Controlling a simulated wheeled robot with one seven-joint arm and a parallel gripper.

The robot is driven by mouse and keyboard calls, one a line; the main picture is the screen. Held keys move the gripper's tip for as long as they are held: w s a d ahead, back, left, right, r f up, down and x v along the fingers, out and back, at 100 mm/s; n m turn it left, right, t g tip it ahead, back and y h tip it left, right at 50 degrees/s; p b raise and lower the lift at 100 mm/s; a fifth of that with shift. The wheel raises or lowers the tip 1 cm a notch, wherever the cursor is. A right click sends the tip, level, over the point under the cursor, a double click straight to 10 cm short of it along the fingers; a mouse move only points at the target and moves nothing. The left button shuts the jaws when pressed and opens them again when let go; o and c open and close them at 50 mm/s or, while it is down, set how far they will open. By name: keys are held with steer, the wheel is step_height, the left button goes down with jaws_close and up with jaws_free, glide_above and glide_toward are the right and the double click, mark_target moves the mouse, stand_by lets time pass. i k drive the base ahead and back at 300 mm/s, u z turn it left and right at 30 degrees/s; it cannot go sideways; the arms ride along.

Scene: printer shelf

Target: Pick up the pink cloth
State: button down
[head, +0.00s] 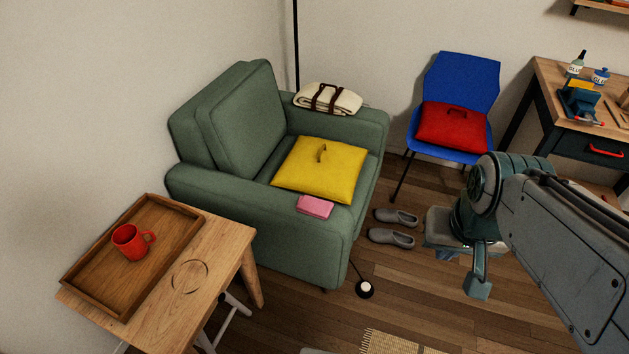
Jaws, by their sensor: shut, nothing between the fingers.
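The pink cloth (315,206) is a small folded piece lying flat on the near armrest of the green armchair (300,238), toward its front end. It lies just in front of a yellow cushion (325,172) on the seat. My gripper (478,287) is at the right of the head view, hanging low over the floor from my arm. It is shut and empty, well to the right of the cloth and apart from it.
A wooden side table (190,290) with a tray (112,300) and red mug (129,241) stands at left. A blue chair (462,80) with a red cushion (452,127) and a desk (560,130) stand behind.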

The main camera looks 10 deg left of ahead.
mark_target(308, 204)
steer(key=u, duration=0.8)
steer(key=i, duration=0.95)
steer(key=z, duration=0.1)
steer(key=k, duration=0.45)
steer(key=u, duration=2.3)
steer(key=k, duration=1.1)
steer(key=z, duration=1.5)
steer(key=i, duration=0.25)
